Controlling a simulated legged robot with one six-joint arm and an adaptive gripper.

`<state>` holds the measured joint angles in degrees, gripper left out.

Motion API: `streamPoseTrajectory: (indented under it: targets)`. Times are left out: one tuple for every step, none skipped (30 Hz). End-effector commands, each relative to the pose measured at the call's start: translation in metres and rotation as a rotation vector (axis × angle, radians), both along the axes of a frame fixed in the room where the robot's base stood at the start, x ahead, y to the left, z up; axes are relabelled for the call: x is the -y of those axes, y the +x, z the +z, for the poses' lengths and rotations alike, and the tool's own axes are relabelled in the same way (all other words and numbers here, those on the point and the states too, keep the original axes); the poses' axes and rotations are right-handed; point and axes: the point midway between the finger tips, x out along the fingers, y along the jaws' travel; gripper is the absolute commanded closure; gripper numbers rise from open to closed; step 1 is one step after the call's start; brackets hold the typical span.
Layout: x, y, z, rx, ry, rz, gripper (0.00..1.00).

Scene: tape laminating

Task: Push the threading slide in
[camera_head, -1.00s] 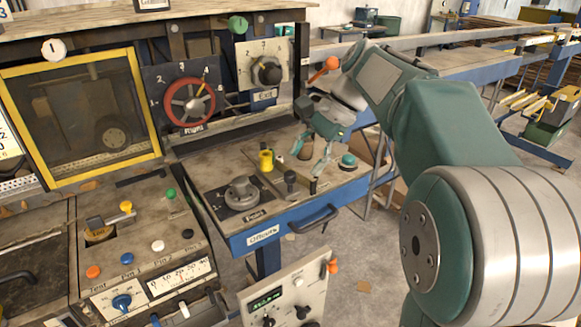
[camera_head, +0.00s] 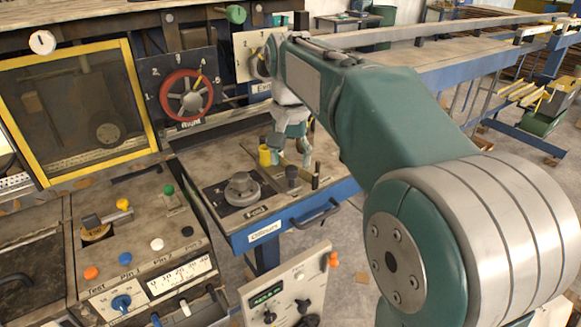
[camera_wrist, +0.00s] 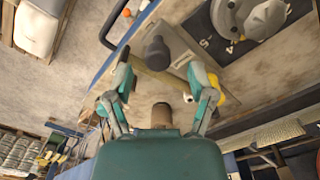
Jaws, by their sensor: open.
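No label in view marks the threading slide. A pale bar or rail (camera_wrist: 165,78) crosses the bench panel in the wrist view. A yellow knob (camera_head: 265,157) stands by its far end; it also shows in the wrist view (camera_wrist: 226,99), partly behind a finger. A black knob (camera_head: 292,174) stands beside the bar and shows in the wrist view (camera_wrist: 156,52). My gripper (camera_head: 292,155) points down over the panel, close to both knobs. Its fingers are spread in the wrist view (camera_wrist: 164,85), with nothing held between them. A brown cylinder (camera_wrist: 162,114) shows between the finger bases. I cannot tell whether a finger touches anything.
A grey dial (camera_head: 241,188) sits left on the same panel. A drawer handle (camera_head: 316,213) juts from the blue front edge. A red handwheel (camera_head: 187,95) stands behind. The button console (camera_head: 138,255) lies left. My arm hides the panel's right end.

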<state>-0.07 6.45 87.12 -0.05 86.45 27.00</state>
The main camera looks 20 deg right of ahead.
Motion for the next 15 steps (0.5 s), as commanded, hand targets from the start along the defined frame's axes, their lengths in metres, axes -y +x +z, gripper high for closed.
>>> streamPoseTrajectory:
  targets:
    - [0.000, 0.000, -0.008, -0.002, 0.000, -0.001, 0.29]
    - [0.000, 0.000, -0.011, -0.002, 0.001, -0.001, 0.29]
    - [0.000, 0.000, -0.016, -0.001, 0.000, -0.001, 0.29]
    - [0.000, 0.000, -0.018, -0.001, 0.000, -0.001, 0.29]
    - [0.000, 0.000, -0.020, -0.001, 0.000, -0.001, 0.29]
    - [0.000, 0.000, -0.023, 0.000, 0.000, -0.001, 0.29]
    - [0.000, 0.000, -0.024, 0.000, 0.001, -0.001, 0.29]
    - [0.000, 0.000, -0.025, 0.000, 0.001, -0.001, 0.29]
    - [0.000, 0.000, -0.025, 0.000, 0.001, -0.001, 0.29]
    - [0.000, 0.000, -0.026, 0.000, 0.001, -0.001, 0.29]
    - [0.000, 0.000, -0.026, 0.000, 0.001, -0.001, 0.29]
    - [0.000, 0.000, -0.026, 0.001, 0.000, -0.001, 0.29]
    - [0.000, 0.000, -0.025, 0.000, 0.001, -0.001, 0.29]
    - [0.000, 0.000, -0.025, 0.000, 0.001, -0.001, 0.29]
    - [0.000, 0.000, -0.025, 0.000, 0.001, -0.001, 0.29]
